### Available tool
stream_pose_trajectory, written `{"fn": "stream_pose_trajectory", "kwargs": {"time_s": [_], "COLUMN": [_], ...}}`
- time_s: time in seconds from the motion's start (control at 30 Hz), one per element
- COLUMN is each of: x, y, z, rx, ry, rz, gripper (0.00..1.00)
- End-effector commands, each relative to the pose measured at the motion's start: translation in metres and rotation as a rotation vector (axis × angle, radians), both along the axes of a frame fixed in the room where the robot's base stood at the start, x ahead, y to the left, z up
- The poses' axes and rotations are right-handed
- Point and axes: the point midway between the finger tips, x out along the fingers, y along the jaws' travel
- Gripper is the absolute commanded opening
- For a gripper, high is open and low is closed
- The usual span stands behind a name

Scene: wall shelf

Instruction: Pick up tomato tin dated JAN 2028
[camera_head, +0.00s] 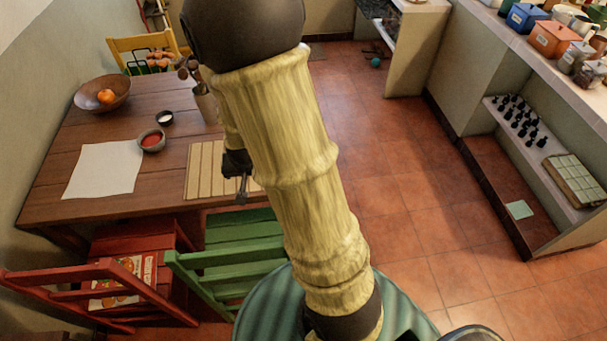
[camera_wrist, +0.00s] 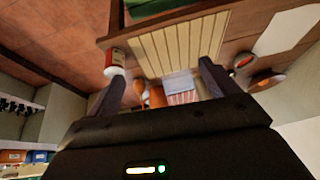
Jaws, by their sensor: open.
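A small red tin with a pale end (camera_wrist: 115,60) stands near the table edge at the left of the wrist view, beside the slatted mat. Its label and any date are too small to read, so I cannot tell if it is the JAN 2028 tomato tin. It does not show in the head view, where my arm covers part of the table. My gripper (camera_head: 242,188) hangs over the slatted mat in the head view. In the wrist view my gripper (camera_wrist: 165,84) has its two fingers wide apart, with nothing held between them.
The slatted mat (camera_head: 200,170) lies on the wooden table (camera_head: 62,213). A red-filled bowl (camera_head: 152,141), white paper (camera_head: 105,170), a fruit bowl (camera_head: 112,100) and a utensil holder (camera_head: 206,103) stand around it. Green (camera_head: 225,258) and red (camera_head: 60,290) chairs stand close in front.

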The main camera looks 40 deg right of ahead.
Motion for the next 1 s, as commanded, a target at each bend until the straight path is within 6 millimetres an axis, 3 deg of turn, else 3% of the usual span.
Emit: {"fn": "stream_pose_trajectory", "kwargs": {"time_s": [0.03, 0.1, 0.3, 0.5, 0.7, 1.0], "x": [0.01, 0.023, 0.049, 0.06, 0.063, 0.066], "y": [-0.009, -0.024, -0.076, -0.133, -0.174, -0.188], "z": [-0.033, -0.06, -0.129, -0.18, -0.21, -0.212], "rx": [-0.018, -0.05, -0.19, -0.389, -0.609, -0.774], "ry": [-0.021, -0.068, -0.223, -0.415, -0.643, -0.855], "rz": [-0.06, -0.141, -0.349, -0.48, -0.506, -0.446], "gripper": [0.87, 0.87, 0.87, 0.87, 0.87, 0.87]}}
